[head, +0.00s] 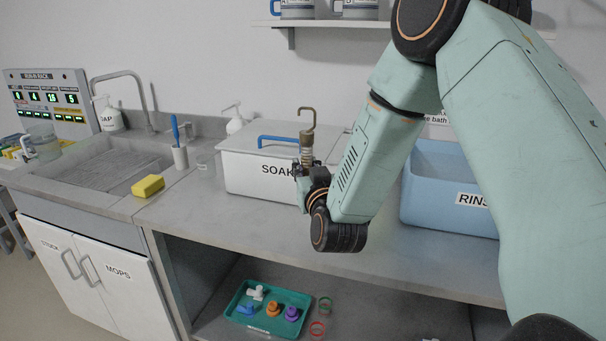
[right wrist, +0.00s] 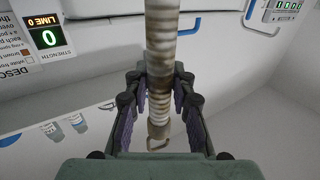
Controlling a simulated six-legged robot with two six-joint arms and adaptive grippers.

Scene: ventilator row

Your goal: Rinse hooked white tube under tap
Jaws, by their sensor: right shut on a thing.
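My right gripper (head: 306,168) is shut on the hooked tube (head: 307,144) and holds it upright in front of the soak box. The hook at the top of the tube looks brownish in the head view. In the right wrist view the ribbed, off-white tube (right wrist: 161,45) has brown stains and runs between the two fingers of the right gripper (right wrist: 160,88). The tap (head: 145,92) is a grey, bent spout over the sink (head: 80,180) at the left, well away from the tube. I cannot tell whether water runs. My left gripper is not in view.
The white soak box (head: 252,185) has a blue-handled lid. A yellow sponge (head: 148,186) and a brush in a cup (head: 180,155) stand between sink and box. The blue rinse tub (head: 425,205) is at the right. A green tray (head: 243,296) of small parts sits on the lower shelf.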

